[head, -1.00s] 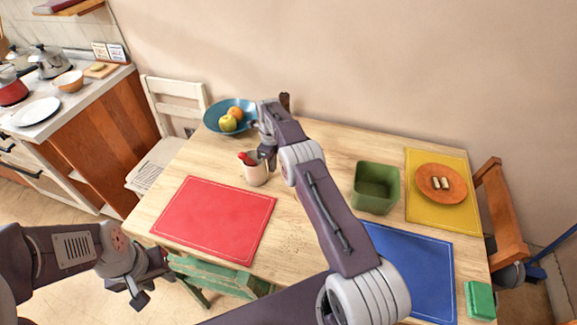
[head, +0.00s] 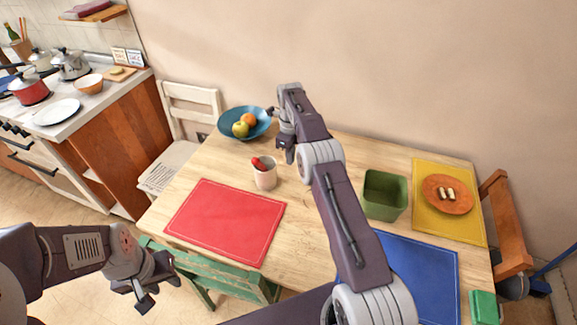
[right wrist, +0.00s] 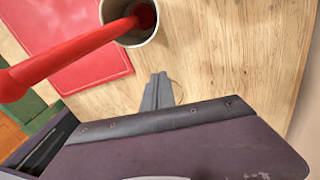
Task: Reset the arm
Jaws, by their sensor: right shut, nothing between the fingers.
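My right gripper (head: 288,152) is shut and empty, raised over the far part of the table, just behind and to the right of the white cup (head: 265,178) in the head view. In the right wrist view its closed fingers (right wrist: 158,92) point at bare wood, apart from the cup (right wrist: 143,38). A red utensil (right wrist: 60,60) leans in the cup; only its tip (head: 258,163) shows in the head view. My left gripper (head: 160,293) is open and empty, low at the lower left, in front of the table's near edge.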

